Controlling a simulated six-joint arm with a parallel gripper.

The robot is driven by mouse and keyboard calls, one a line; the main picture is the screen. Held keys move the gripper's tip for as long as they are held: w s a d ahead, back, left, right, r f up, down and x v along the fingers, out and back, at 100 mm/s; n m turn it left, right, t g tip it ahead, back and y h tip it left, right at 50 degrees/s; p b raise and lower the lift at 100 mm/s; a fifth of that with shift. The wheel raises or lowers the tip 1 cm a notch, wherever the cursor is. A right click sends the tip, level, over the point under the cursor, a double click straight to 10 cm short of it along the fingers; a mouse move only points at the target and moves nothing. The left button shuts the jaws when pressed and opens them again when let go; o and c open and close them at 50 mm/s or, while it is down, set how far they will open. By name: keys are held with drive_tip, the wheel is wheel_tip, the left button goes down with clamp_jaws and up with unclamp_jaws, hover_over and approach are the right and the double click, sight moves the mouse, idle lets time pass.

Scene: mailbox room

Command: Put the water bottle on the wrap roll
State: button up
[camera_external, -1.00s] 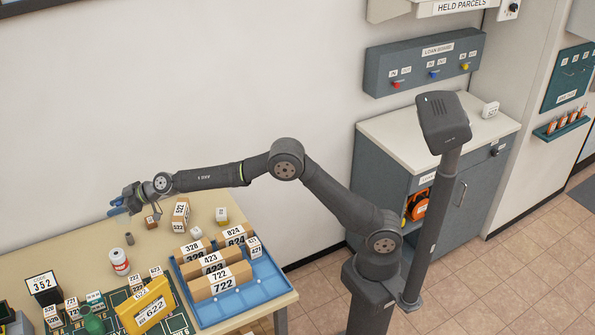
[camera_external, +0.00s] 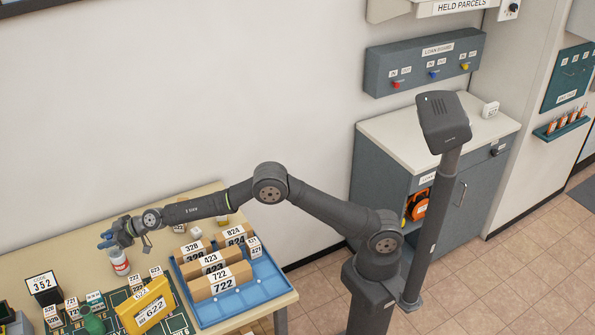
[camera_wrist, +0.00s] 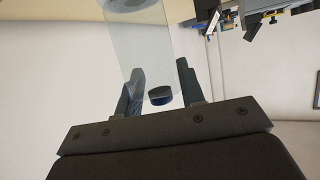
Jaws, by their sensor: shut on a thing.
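My gripper (camera_external: 107,239) is over the left part of the table, shut on a clear, pale cylinder (camera_wrist: 150,55) with a dark blue cap-like disc between the fingers; it looks like the water bottle. The wrist view shows the two fingers of my gripper (camera_wrist: 159,90) on either side of it. A white cylinder with red markings (camera_external: 120,264) stands upright on the table just below my gripper in the picture. I cannot tell whether it is the wrap roll.
A blue tray (camera_external: 265,298) with numbered boxes stands at the table's right. The table (camera_external: 40,255) has free room at the left.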

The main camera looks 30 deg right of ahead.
drive_tip(key=shift+f, duration=0.1)
drive_tip(key=o, duration=1)
drive_tip(key=shift+r, duration=0.2)
drive_tip(key=shift+v, duration=6)
drive_tip(key=shift+a+f, duration=0.1)
drive_tip(key=shift+f, duration=0.05)
drive_tip(key=shift+x, duration=4.65)
